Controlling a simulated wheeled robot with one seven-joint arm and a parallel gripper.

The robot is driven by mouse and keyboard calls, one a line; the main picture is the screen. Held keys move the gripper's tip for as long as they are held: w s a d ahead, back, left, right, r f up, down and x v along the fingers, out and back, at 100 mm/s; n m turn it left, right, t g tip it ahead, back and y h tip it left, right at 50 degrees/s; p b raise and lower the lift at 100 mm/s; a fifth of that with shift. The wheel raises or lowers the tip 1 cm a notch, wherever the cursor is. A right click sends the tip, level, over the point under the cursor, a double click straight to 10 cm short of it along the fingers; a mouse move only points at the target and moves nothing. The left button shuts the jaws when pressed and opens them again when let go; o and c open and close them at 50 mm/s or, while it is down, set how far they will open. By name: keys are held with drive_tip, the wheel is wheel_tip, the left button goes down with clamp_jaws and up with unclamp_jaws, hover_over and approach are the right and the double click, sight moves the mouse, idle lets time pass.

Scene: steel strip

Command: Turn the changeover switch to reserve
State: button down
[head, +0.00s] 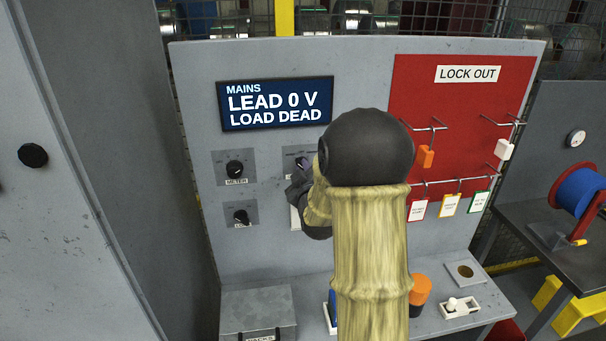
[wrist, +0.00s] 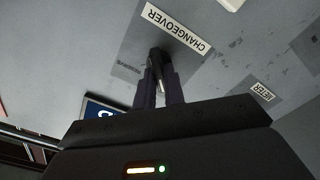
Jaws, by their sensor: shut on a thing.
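The changeover switch sits on a dark square plate on the grey panel, mostly hidden by my arm in the head view. In the wrist view its dark handle (wrist: 156,57) shows beside the white CHANGEOVER label (wrist: 176,27), with the picture turned nearly upside down. My gripper (wrist: 160,85) is shut on this handle, one finger on each side. In the head view my gripper (head: 297,190) is at the panel, partly behind my forearm.
The display (head: 276,104) reads MAINS, LEAD 0 V, LOAD DEAD. The METER knob (head: 235,168) and another knob (head: 241,216) are left of the switch. The red LOCK OUT board (head: 435,85) with hooks and tags is at right. A grey box (head: 258,310) stands below on the ledge.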

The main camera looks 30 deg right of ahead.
drive_tip(key=shift+s+d+m+b, duration=0.1)
drive_tip(key=shift+d+m+b, duration=0.1)
drive_tip(key=shift+m+b, duration=4.5)
drive_tip(key=shift+s+d+m+b, duration=0.1)
drive_tip(key=shift+d+m+b, duration=0.05)
drive_tip(key=shift+m+b, duration=4.5)
drive_tip(key=c, duration=1.5)
unclamp_jaws()
